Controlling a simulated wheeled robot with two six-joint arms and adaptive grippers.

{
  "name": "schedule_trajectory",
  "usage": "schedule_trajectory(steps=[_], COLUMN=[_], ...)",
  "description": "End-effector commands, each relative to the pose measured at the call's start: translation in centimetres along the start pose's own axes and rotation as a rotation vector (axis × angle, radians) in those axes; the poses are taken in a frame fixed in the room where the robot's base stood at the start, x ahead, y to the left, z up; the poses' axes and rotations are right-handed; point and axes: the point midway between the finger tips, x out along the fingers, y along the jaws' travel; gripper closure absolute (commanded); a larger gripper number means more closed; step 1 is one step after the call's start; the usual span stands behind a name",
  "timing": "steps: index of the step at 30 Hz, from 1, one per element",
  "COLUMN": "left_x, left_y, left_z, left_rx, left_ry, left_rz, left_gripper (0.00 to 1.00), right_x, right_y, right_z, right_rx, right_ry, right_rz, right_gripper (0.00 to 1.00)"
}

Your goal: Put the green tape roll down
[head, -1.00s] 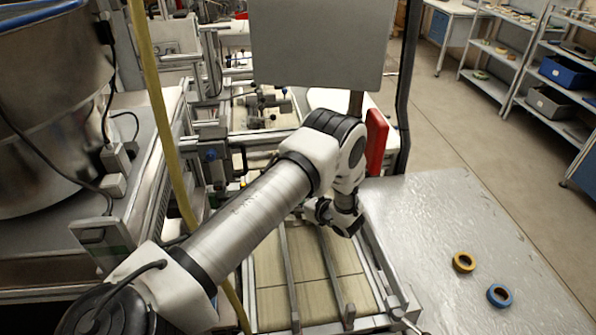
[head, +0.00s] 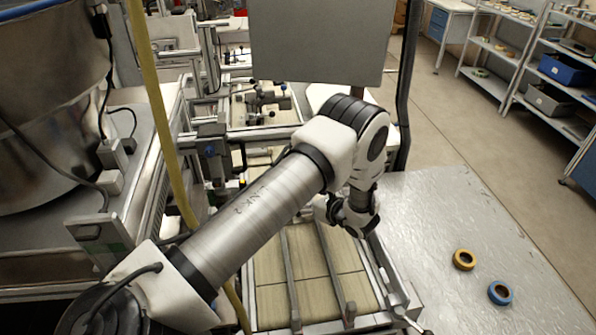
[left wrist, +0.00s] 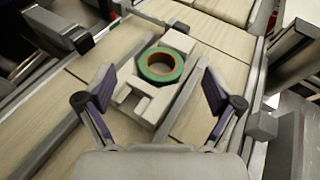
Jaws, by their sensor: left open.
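The green tape roll (left wrist: 163,79) lies flat on a pale blocky holder (left wrist: 151,105) on the conveyor in the left wrist view. My left gripper (left wrist: 158,92) is open, with its purple-padded fingers spread wide and nothing between them touching the roll. The roll is a little beyond the fingertips, apart from both. In the head view my left gripper (head: 348,215) is over the conveyor (head: 270,300), and the green roll is hidden behind my arm. My right gripper is not in view.
A yellow tape roll (head: 464,259) and a blue tape roll (head: 500,293) lie on the metal table (head: 430,215) at the right. Metal rails (head: 291,280) run along the conveyor. A grey panel (head: 315,45) stands behind my arm. Much of the tabletop is clear.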

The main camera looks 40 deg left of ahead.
Motion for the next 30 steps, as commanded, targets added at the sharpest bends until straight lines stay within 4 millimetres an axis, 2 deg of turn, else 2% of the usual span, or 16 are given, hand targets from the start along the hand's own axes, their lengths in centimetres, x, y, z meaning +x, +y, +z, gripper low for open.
schedule_trajectory(steps=[1, 6, 10, 30], left_x=[-1.3, -5.4, -7.1, -7.4], left_y=[-0.2, -0.2, -0.1, 0.0], left_z=[-0.5, -0.3, -0.1, 0.0], left_rx=[0.000, -0.001, -0.001, -0.001], left_ry=[-0.003, -0.004, -0.003, -0.002], left_rz=[-0.007, -0.006, -0.003, 0.000], left_gripper=[0.08, 0.08, 0.08, 0.08], right_x=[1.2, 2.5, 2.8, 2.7], right_y=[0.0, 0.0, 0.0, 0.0], right_z=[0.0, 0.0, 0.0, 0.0], right_rx=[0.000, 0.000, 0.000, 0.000], right_ry=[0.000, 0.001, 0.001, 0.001], right_rz=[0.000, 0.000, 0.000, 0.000], right_gripper=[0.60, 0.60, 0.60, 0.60])
